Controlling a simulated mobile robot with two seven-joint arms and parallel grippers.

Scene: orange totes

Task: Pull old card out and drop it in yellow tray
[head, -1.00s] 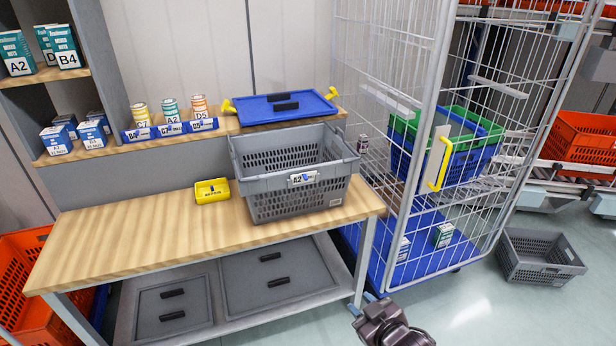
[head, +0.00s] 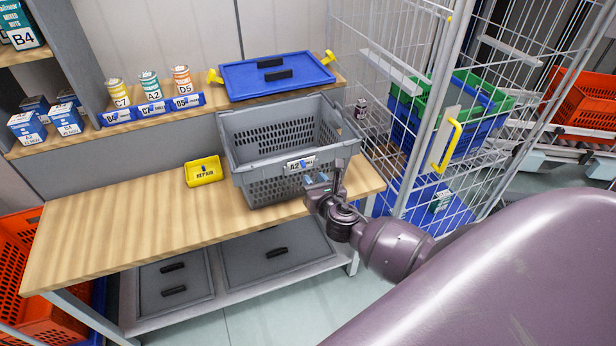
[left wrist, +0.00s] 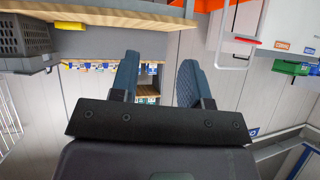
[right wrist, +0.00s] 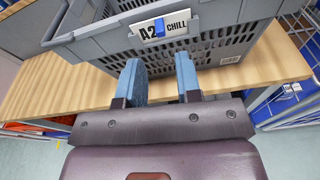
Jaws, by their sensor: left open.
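The card (head: 300,164), marked A2, sits in a holder on the front wall of the grey tote (head: 250,178). In the right wrist view the card (right wrist: 160,27) reads "A2 CHILL" and has a blue tab at its middle. My right gripper (head: 324,184) is just in front of the tote, close to the card. In the right wrist view its fingers (right wrist: 160,72) are apart and empty, below the card and short of it. The yellow tray (head: 203,172), labelled REPAIR, lies on the bench left of the tote. My left gripper (left wrist: 158,80) is open and empty, away from the bench.
The wooden bench (head: 120,228) is clear left of the tray. A blue lid (head: 275,76) with yellow handles lies on the shelf behind the tote, beside several cans. A wire cage (head: 440,130) stands close on the right.

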